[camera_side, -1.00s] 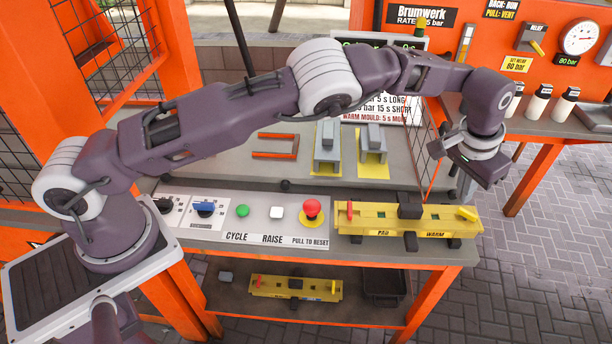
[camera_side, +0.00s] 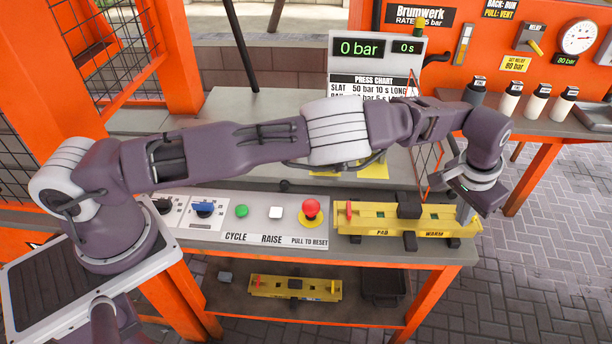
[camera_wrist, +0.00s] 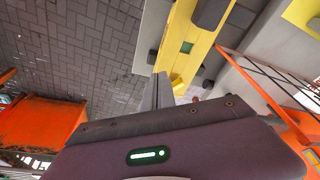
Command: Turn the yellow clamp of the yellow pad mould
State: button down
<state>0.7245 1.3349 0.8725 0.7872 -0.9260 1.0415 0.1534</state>
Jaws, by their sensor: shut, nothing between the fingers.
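The yellow pad mould (camera_side: 375,222) lies on the bench's right front, labelled PAD and WARM, with a dark block (camera_side: 409,205) on top. A red clamp (camera_side: 349,211) stands at its left end. My gripper (camera_side: 465,215) is shut and empty, pointing down at the mould's right end. The yellow clamp there is mostly hidden behind my fingers in the side view. In the wrist view my closed fingers (camera_wrist: 162,88) are beside the yellow mould (camera_wrist: 180,38), and a small yellow part (camera_wrist: 178,86) shows just right of them. I cannot tell whether they touch it.
A control panel with a green button (camera_side: 242,211) and a red stop button (camera_side: 311,209) is left of the mould. A second yellow mould (camera_side: 318,288) and a dark bin (camera_side: 382,286) are on the lower shelf. A wire guard (camera_side: 428,160) stands behind the mould.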

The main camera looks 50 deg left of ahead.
aim_at(454, 217)
jog(key=shift+f, duration=0.6)
jog(key=shift+w+a, duration=0.1)
jog(key=shift+w, duration=0.5)
dwell(0.5)
jog(key=shift+a, duration=0.35)
jog(key=shift+a, duration=0.25)
jog(key=shift+w+a, duration=0.15)
jog(key=shift+a, duration=0.05)
jog(key=shift+w+a, duration=0.15)
jog(key=shift+a, duration=0.05)
dwell(0.5)
